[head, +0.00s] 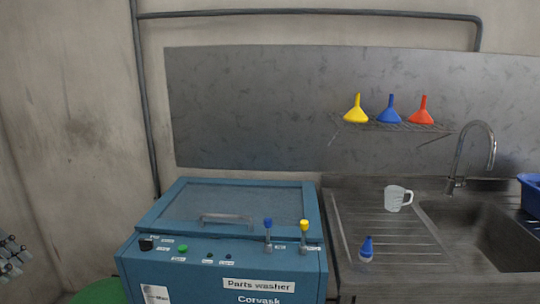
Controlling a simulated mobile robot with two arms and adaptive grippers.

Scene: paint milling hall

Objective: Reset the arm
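My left gripper (14,257) shows at the left edge of the head view, low down. Only part of it is in the picture, small and cut off by the edge, so I cannot tell whether its fingers are open or shut. No object shows at it. It is to the left of the blue parts washer (190,265) and apart from it. My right gripper is not in view.
The parts washer's lid (240,203) is down. The sink unit (385,235) on the right bears a clear jug (397,198) and a blue-capped bottle (366,250). Yellow (355,110), blue (389,111) and red (422,112) funnels stand on a wall rack. A green round thing (98,292) is low left.

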